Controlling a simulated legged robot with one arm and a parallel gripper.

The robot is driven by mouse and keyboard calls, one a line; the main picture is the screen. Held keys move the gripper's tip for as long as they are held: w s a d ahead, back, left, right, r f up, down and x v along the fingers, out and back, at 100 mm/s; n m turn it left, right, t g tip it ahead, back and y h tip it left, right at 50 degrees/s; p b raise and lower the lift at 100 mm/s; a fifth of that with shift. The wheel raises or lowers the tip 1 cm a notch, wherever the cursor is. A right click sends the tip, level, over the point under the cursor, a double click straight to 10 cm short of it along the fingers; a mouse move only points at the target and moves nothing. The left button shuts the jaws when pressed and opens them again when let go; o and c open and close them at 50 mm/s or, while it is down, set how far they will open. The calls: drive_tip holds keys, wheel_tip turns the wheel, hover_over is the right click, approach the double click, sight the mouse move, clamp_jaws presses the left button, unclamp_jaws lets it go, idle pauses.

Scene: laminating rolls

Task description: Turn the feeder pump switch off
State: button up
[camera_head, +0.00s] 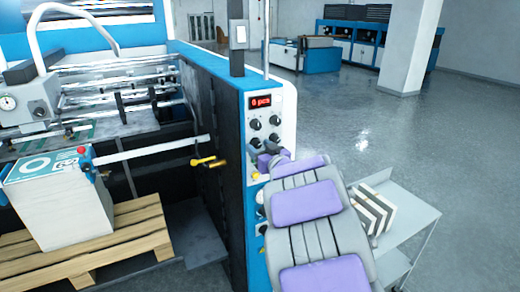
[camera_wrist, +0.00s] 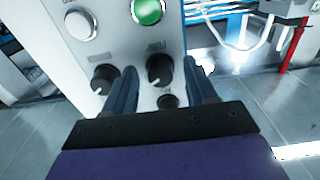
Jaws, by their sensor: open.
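The control panel (camera_head: 263,110) on the machine's end has a red "6 pcs" display and several black rotary knobs. My gripper (camera_head: 263,160) is at the panel, below the upper knobs, and partly covers the lower ones. In the wrist view my gripper (camera_wrist: 161,68) is open, with one dark finger on each side of a black rotary knob (camera_wrist: 160,69). The fingers look apart from this knob. A second small knob (camera_wrist: 168,101) sits nearer the palm, and another knob (camera_wrist: 103,79) lies left of the left finger. The labels are too blurred to tell which is the feeder pump switch.
A green button (camera_wrist: 147,10) and a white button (camera_wrist: 81,25) are on the panel beyond the knobs. A yellow-handled lever (camera_head: 203,161) sticks out left of the panel. A grey cart (camera_head: 408,212) stands right of my arm. The floor behind is open.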

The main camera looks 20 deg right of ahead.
drive_tip(key=shift+c, duration=0.3)
clamp_jaws()
drive_tip(key=shift+n, duration=0.4)
drive_tip(key=n, duration=0.5)
drive_tip(key=shift+d+b, duration=0.1)
drive_tip(key=shift+b, duration=0.3)
drive_tip(key=n+b, duration=0.1)
drive_tip(key=n, duration=0.5)
drive_tip(key=shift+d, duration=0.1)
drive_tip(key=shift+f, duration=0.1)
